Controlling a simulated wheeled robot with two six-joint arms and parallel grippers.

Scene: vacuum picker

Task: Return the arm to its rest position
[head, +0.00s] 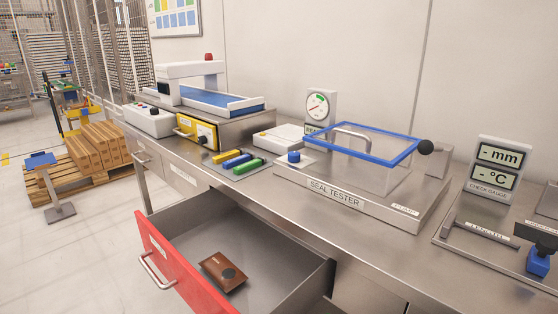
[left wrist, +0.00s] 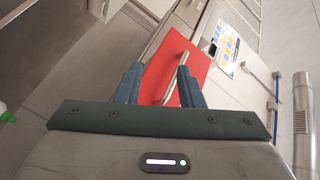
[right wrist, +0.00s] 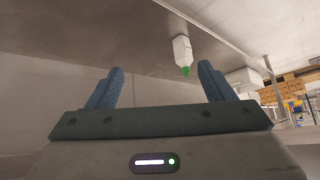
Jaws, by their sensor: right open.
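Neither gripper shows in the head view. My left gripper (left wrist: 158,75) shows in the left wrist view with its two dark fingers apart and nothing held between them. Beyond the fingers is the red drawer front (left wrist: 172,62) with its metal handle, apart from them. My right gripper (right wrist: 160,80) shows in the right wrist view with its fingers wide apart and empty. A white bottle with a green cap (right wrist: 182,52) appears beyond the fingers, not touched.
The red drawer (head: 172,262) stands open below the steel bench, with a brown item (head: 223,272) inside. On the bench are the seal tester (head: 335,195) with its blue-framed lid, a check gauge (head: 493,165) and a small conveyor (head: 215,98). Boxes on a pallet (head: 95,150) stand at left.

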